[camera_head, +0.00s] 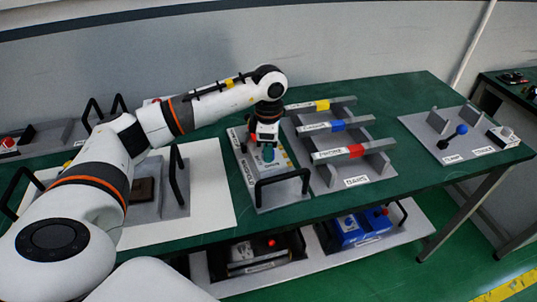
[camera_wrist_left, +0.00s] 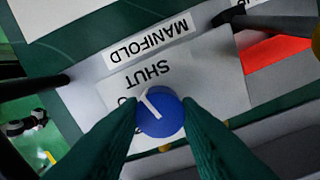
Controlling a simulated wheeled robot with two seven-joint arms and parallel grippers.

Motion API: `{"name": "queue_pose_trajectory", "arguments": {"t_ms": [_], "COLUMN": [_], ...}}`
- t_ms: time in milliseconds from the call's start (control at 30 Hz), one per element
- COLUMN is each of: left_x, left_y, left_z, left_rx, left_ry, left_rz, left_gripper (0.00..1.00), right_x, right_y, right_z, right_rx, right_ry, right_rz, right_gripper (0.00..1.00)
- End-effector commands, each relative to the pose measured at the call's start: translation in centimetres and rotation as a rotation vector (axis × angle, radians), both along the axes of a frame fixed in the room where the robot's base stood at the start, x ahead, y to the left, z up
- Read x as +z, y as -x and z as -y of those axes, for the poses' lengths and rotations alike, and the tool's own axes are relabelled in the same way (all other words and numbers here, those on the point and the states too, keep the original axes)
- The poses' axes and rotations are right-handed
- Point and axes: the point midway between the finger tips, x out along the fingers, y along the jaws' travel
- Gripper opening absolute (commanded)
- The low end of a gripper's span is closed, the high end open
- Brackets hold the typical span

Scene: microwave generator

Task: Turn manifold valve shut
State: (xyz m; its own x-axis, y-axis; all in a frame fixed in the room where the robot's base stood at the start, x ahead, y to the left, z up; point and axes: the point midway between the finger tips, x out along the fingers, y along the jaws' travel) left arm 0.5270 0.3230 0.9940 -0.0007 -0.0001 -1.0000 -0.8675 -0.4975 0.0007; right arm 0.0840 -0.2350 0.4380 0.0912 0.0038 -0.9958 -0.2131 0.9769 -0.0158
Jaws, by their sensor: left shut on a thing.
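The manifold valve is a round blue knob (camera_wrist_left: 160,118) with a white pointer line on top. In the left wrist view the pointer aims up and to the left, between the SHUT label (camera_wrist_left: 149,75) and a second, mostly hidden label at its left. A MANIFOLD label (camera_wrist_left: 147,40) lies beyond SHUT; both read upside down. My left gripper (camera_wrist_left: 160,104) has its green fingers on either side of the knob, shut on it. In the head view my left gripper (camera_head: 268,150) reaches down onto the grey manifold panel (camera_head: 268,199). My right gripper is not in view.
A black handle (camera_head: 282,178) stands at the panel's front edge. To its right is a rack with yellow, blue and red labelled bars (camera_head: 342,151). A board with a blue-balled lever (camera_head: 461,129) stands farther right. Green table (camera_head: 400,94) is bare behind them.

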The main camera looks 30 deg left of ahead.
Motion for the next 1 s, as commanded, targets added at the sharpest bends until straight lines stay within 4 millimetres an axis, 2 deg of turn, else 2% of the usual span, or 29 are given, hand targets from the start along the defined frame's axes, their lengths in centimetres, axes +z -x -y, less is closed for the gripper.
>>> {"name": "queue_pose_trajectory", "arguments": {"t_ms": [100,400,1000], "left_x": [-0.1,0.0,0.2], "left_y": [-0.1,0.0,-0.1], "left_z": [0.0,0.0,0.0], "left_rx": [-0.084,-0.229,-0.276], "left_ry": [0.000,0.001,0.000], "left_rz": [0.004,0.003,0.004], "left_gripper": [0.07,0.07,0.07], "right_x": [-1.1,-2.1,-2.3], "right_y": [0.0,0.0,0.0], "right_z": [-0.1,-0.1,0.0], "right_rx": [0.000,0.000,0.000], "right_ry": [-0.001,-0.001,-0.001], "right_rz": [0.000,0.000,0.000], "right_gripper": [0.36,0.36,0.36]}}
